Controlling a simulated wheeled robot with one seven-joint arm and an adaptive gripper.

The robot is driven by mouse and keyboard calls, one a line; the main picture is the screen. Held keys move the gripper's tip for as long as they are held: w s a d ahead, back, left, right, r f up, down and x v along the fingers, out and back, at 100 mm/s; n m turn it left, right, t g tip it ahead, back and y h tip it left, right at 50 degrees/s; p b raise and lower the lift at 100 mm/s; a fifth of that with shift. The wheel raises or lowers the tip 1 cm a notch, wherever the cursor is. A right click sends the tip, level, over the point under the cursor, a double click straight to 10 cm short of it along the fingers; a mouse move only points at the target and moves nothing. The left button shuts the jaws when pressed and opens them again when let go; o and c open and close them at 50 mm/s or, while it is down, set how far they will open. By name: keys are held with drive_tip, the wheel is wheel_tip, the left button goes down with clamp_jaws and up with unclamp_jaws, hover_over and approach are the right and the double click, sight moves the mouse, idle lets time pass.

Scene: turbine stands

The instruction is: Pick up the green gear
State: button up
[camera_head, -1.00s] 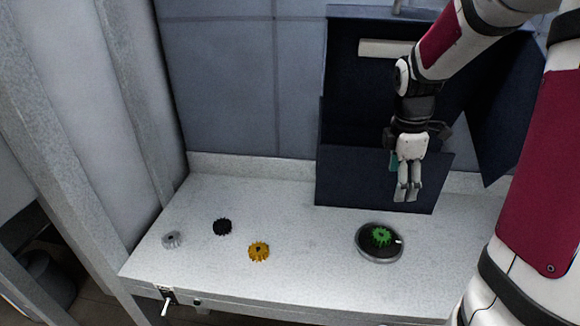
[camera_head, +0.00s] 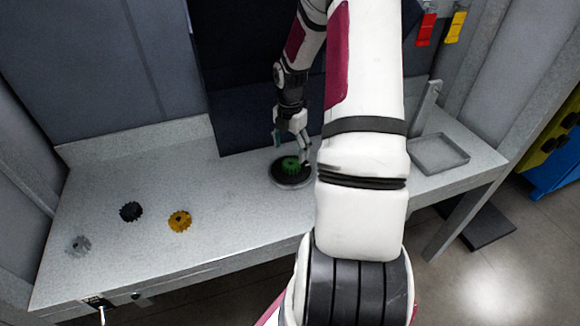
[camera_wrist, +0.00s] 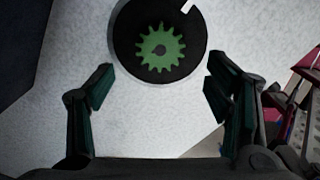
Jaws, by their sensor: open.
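The green gear (camera_head: 290,164) lies on a round dark disc (camera_head: 287,182) with a grey rim on the table. In the wrist view, the green gear (camera_wrist: 160,46) sits near the top, on the dark disc (camera_wrist: 190,62), with a small white mark at the disc's edge. My gripper (camera_head: 290,143) is just above and behind the gear in the head view. In the wrist view, its two dark fingers (camera_wrist: 160,88) are spread wide and empty, with the gear ahead of and between them. The fingers do not touch the gear.
An orange gear (camera_head: 179,221), a black gear (camera_head: 131,211) and a grey gear (camera_head: 78,245) lie left on the table (camera_head: 225,225). A grey tray (camera_head: 440,153) is at the right. A dark panel (camera_head: 235,90) stands behind. Red (camera_head: 426,28) and yellow (camera_head: 456,27) items hang on the right.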

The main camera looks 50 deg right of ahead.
sight(290, 164)
drive_tip(key=shift+f, duration=3.15)
clamp_jaws()
drive_tip(key=shift+r, duration=0.1)
drive_tip(key=shift+r, duration=0.55)
wheel_tip(290, 164, up, 2)
drive_tip(key=shift+d+r, duration=0.1)
drive_tip(key=shift+r, duration=0.05)
drive_tip(key=s+a, duration=0.3)
drive_tip(key=s, duration=0.4)
drive_tip(key=s+a+r, duration=0.1)
drive_tip(key=s+a, duration=0.2)
drive_tip(key=s, duration=0.5)
drive_tip(key=shift+r+p, duration=0.2)
drive_tip(key=shift+p, duration=0.25)
